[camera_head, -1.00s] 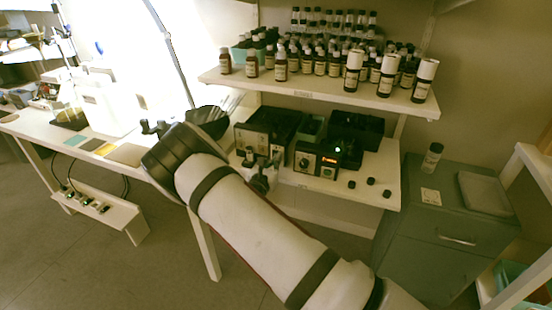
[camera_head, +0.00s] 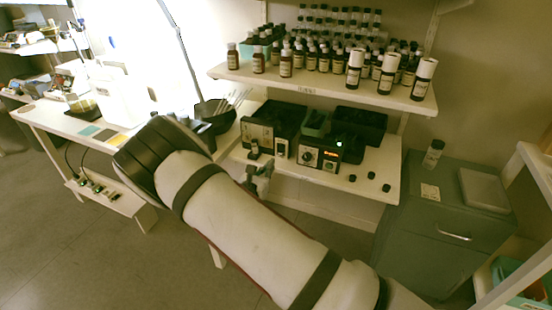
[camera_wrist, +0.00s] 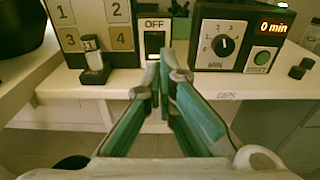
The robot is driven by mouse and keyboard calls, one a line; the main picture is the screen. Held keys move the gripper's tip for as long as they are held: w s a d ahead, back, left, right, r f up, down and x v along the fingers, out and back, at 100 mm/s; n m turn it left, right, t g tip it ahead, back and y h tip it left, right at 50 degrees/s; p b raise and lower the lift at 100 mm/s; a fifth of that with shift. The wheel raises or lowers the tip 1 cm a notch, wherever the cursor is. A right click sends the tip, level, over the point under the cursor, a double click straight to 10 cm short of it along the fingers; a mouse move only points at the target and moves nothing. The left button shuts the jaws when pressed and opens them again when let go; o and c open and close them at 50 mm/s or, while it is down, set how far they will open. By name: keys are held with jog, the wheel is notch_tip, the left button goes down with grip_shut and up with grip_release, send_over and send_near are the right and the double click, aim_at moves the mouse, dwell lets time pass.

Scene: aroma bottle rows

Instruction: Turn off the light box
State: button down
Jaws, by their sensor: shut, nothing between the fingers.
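A bright white glow fills the upper left of the head view, washing out the panel (camera_head: 130,60) there; I take it to be the light box, and it is lit. A small switch box marked OFF, with a black and white rocker (camera_wrist: 154,44), stands at the shelf edge in the wrist view. It also shows as a small pale block in the head view (camera_head: 281,149). My gripper (camera_wrist: 166,58) is shut and empty, with its green-padded fingers pointing at the switch box. Its tips overlap the lower right of the switch; I cannot tell whether they touch.
A timer box (camera_wrist: 238,40) reading 0 min stands right of the switch. A box numbered 1 to 4 (camera_wrist: 98,26) and a small tagged stand (camera_wrist: 94,66) are left of it. Loose black caps (camera_head: 370,175) lie right. Bottles (camera_head: 324,60) crowd the upper shelf.

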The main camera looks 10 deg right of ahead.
jog(key=shift+v, duration=1.95)
jog(key=s+d+r+m+g+h+p, duration=0.1)
jog(key=s+d+r+m+g+p, duration=0.1)
jog(key=s+d+r+m+g, duration=0.65)
jog(key=s+d+r+m+g+p, duration=0.25)
jog(key=s+d+r+m, duration=0.5)
jog(key=r, duration=0.55)
jog(key=s+a+r+m+y+p, duration=0.1)
jog(key=s+a+r+m+y, duration=0.2)
jog(key=s, duration=0.6)
jog(key=s+a+r+m+t+y+p, duration=0.1)
jog(key=s+a+r+m+y+p, duration=0.1)
jog(key=s+r+m+y, duration=0.2)
jog(key=s+a+r+m+y+p, duration=0.1)
jog(key=s+a+r+m+y, duration=0.2)
jog(key=s+r, duration=0.5)
jog(key=s+m+y, duration=0.1)
jog(key=s+m, duration=0.1)
jog(key=s, duration=0.5)
jog(key=shift+s+a+r+m, duration=0.25)
jog(key=shift+a+r+m, duration=0.05)
jog(key=shift+a+m, duration=0.1)
